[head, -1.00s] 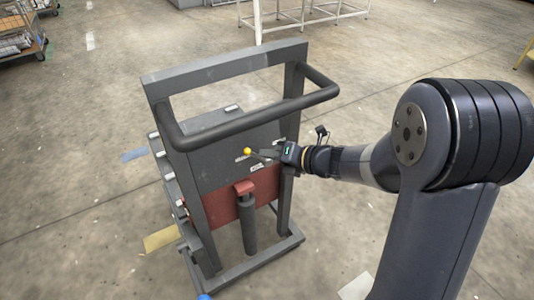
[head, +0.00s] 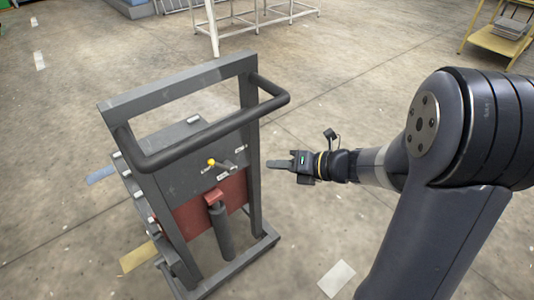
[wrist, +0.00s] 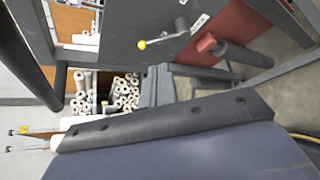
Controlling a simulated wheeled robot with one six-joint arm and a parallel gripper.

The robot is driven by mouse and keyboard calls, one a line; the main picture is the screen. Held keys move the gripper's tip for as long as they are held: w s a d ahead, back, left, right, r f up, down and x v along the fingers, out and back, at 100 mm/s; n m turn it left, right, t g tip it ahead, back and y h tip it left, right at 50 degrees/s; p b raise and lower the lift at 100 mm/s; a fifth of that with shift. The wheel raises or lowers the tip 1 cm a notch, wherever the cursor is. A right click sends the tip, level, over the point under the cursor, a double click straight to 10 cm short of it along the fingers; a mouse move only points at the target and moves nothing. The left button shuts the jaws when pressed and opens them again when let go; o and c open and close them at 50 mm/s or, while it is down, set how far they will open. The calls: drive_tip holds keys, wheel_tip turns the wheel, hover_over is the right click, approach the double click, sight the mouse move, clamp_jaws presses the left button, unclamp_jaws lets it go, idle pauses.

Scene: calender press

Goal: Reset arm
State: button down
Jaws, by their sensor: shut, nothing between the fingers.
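My gripper (head: 279,164) is shut and empty in the head view. It points left and stands clear of the press, just to the right of the frame's right post. The calender press (head: 180,160) is a dark grey machine with a tubular push handle (head: 268,107) and a red lower panel (head: 236,189). A lever with a yellow knob (head: 211,162) sits on its dark panel. The wrist view also shows the yellow knob (wrist: 142,44), apart from my gripper. My fingertips cannot be made out clearly in the wrist view.
A yellow cart (head: 492,45) stands at the back right, and a white rack (head: 214,28) stands behind the press. A pale sheet (head: 337,278) lies on the floor at the front. The wrist view shows rolls (wrist: 122,92) on shelves. Concrete floor right of the press is open.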

idle(0.4)
drive_tip(key=b, duration=0.4)
approach(221, 165)
drive_tip(key=x, duration=0.7)
drive_tip(key=shift+d, duration=0.15)
